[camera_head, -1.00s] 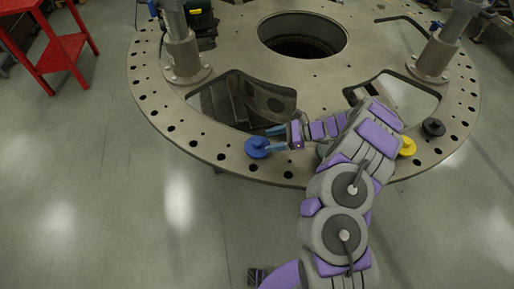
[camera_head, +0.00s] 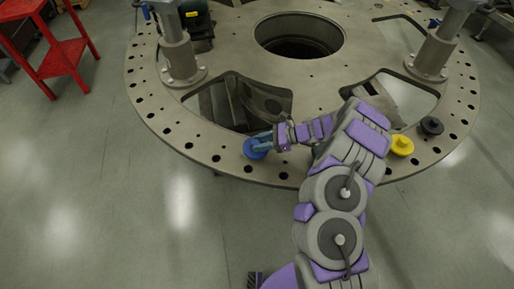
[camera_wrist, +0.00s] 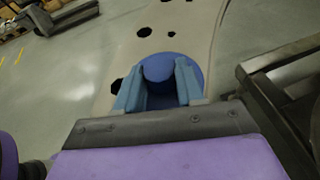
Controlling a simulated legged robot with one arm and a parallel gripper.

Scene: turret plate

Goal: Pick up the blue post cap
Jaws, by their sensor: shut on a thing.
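The blue post cap (camera_head: 256,152) sits on the near rim of the round metal turret plate (camera_head: 205,140), left of my arm. In the wrist view the cap (camera_wrist: 158,66) shows a round knob above a wider disc. My gripper (camera_head: 262,141) has come in from the right. Its two blue fingers (camera_wrist: 158,84) lie on either side of the knob and are shut on it. The cap's disc appears flat on the plate; whether it has lifted at all cannot be told. The fingers hide part of the cap.
A yellow cap (camera_head: 402,145) and a black cap (camera_head: 432,126) sit on the rim to the right of my arm. Two upright metal posts (camera_head: 180,58) (camera_head: 437,55) stand on the plate. A red stand (camera_head: 62,55) is at the far left. Cutouts and holes break the plate.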

